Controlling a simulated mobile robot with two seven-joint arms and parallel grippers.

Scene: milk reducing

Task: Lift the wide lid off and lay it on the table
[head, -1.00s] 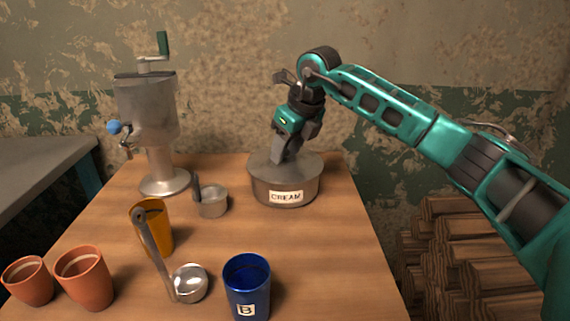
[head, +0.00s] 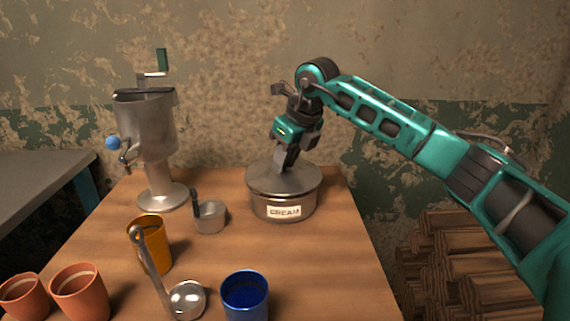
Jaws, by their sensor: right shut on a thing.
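The wide grey metal lid (head: 262,181) is on the round metal pot (head: 262,209) labelled CREAM, at the back right of the table (head: 330,270). It looks level and sits at the pot's rim; I cannot tell whether a thin gap separates them. My right gripper (head: 287,160) points down over the lid's middle, shut on the lid. Its fingers hide the part they grip. My left gripper is not in view.
A metal separator (head: 148,130) with a crank stands at the back left. A small metal cup (head: 210,217), an orange cup (head: 150,255), a ladle (head: 187,298), a blue cup (head: 245,296) and two clay pots (head: 80,292) stand left and in front. The table right of the blue cup is clear.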

